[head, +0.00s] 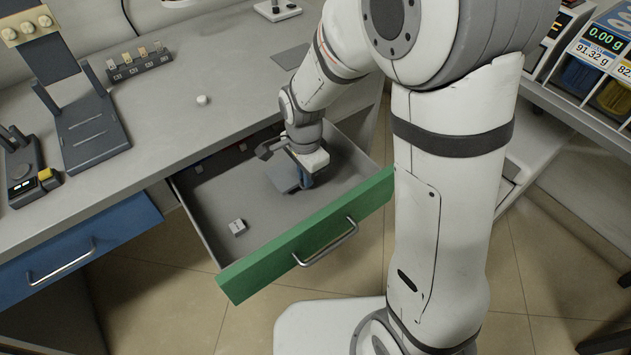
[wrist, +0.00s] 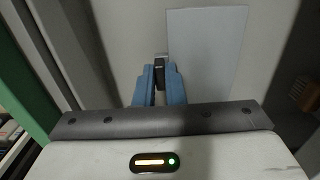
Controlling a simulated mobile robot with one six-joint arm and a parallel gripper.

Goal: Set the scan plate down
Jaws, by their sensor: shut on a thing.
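The scan plate, a flat grey-blue rectangle (head: 282,176), is low inside the open green-fronted drawer (head: 212,240) in the head view. In the wrist view the plate (wrist: 207,50) lies just right of the fingertips. My gripper (head: 303,180) reaches down into the drawer. Its blue fingers (wrist: 159,80) are shut on a small dark block at the plate's left edge, which looks like the plate's grip. I cannot tell whether the plate touches the drawer floor.
A small white block (head: 238,227) lies in the drawer's front left, with bare floor around it. Small coloured items (head: 199,168) sit near the drawer's back. The grey bench holds a small white knob (head: 203,99) and a dark slotted rack (head: 139,65).

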